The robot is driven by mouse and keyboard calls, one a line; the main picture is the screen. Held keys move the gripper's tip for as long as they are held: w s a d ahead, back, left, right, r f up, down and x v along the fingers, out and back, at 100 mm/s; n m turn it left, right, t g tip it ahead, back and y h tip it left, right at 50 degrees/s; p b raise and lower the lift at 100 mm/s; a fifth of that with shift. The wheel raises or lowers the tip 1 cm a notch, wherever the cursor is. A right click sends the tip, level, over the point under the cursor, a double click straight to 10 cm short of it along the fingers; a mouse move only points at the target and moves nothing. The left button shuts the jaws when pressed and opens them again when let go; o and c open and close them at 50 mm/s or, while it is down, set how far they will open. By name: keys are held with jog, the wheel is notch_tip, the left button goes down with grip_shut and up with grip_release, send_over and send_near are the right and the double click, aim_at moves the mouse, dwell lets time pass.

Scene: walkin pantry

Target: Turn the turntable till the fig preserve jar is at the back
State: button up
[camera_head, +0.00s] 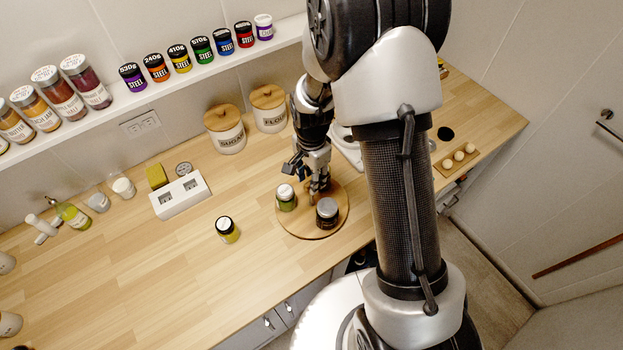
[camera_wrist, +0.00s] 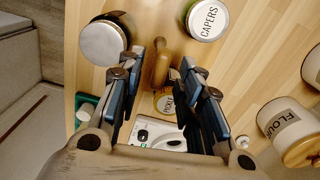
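The round wooden turntable (camera_head: 300,232) lies on the counter. A dark jar (camera_head: 327,213), likely the fig preserve, stands at its front right; its label is unreadable. It seems to be the pale-lidded jar (camera_wrist: 103,42) in the wrist view. A green jar (camera_head: 286,198) with a white lid stands at the left; the wrist view shows a lid marked CAPERS (camera_wrist: 208,18). A lid reading PICKLE (camera_wrist: 165,103) is partly hidden beyond my fingers. My gripper (camera_head: 318,190) points down over the turntable. Its fingers (camera_wrist: 172,60) are apart, with an upright wooden peg (camera_wrist: 160,66) between them.
A yellow jar (camera_head: 227,230) stands on the counter left of the turntable. Sugar (camera_head: 225,130) and flour (camera_head: 269,110) canisters stand behind. A white scale (camera_wrist: 155,135) is close beyond the gripper.

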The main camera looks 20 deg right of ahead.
jog(key=shift+f, duration=0.55)
grip_shut()
dwell(0.5)
